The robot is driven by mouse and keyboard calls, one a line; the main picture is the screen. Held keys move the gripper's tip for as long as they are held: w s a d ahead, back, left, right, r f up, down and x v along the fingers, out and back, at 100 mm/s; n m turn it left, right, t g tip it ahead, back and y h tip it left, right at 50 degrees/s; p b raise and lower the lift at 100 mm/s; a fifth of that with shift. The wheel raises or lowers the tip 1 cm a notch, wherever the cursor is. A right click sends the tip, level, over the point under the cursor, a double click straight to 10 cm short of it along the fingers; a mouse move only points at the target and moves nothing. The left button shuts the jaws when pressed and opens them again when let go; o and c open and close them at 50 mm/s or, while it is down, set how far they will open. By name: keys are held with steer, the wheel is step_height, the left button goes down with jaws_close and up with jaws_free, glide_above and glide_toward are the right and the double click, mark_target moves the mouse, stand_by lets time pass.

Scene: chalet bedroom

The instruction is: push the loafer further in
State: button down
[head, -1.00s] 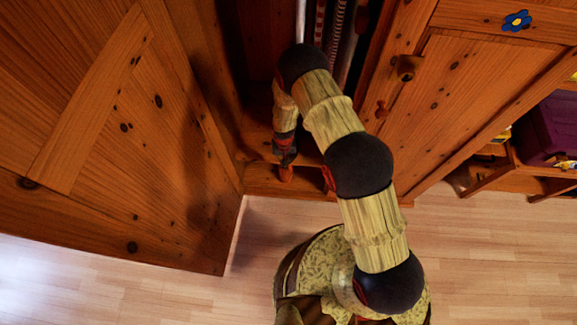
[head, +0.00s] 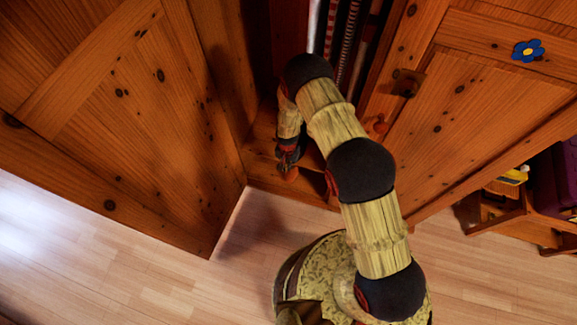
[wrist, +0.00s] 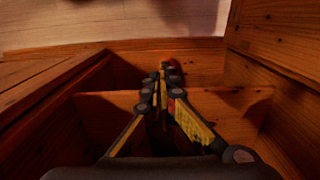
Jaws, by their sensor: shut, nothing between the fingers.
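My gripper (head: 288,163) reaches down inside the open wardrobe (head: 262,165), low over its floor near the front edge. In the wrist view its fingers (wrist: 165,72) are shut with nothing between them. A small orange-brown thing (head: 291,174) shows right at the fingertips in the head view. It may be part of the loafer, but it is too small to tell, and I cannot tell if the fingers touch it. No clear shoe shape shows in the wrist view. My arm hides part of the wardrobe floor.
An open wooden door (head: 120,130) stands at the left and another door (head: 490,110) with a blue flower at the right. Hanging clothes (head: 345,45) are behind my arm. Low shelves (head: 510,215) stand far right. The light wood floor (head: 130,270) is clear at the front left.

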steer(key=w+d+f+b, duration=0.1)
steer(key=w+f+b, duration=0.2)
steer(key=f, duration=0.5)
steer(key=shift+w+d+f, duration=0.15)
steer(key=shift+w+d, duration=0.05)
steer(key=shift+w, duration=0.15)
steer(key=shift+w+d+f+b, duration=0.1)
steer(key=shift+w+d+b, duration=0.15)
steer(key=shift+w+b, duration=0.45)
steer(key=shift+w+d+b, duration=0.25)
steer(key=shift+w+b, duration=0.15)
steer(key=shift+w, duration=0.45)
steer(key=shift+s, duration=0.15)
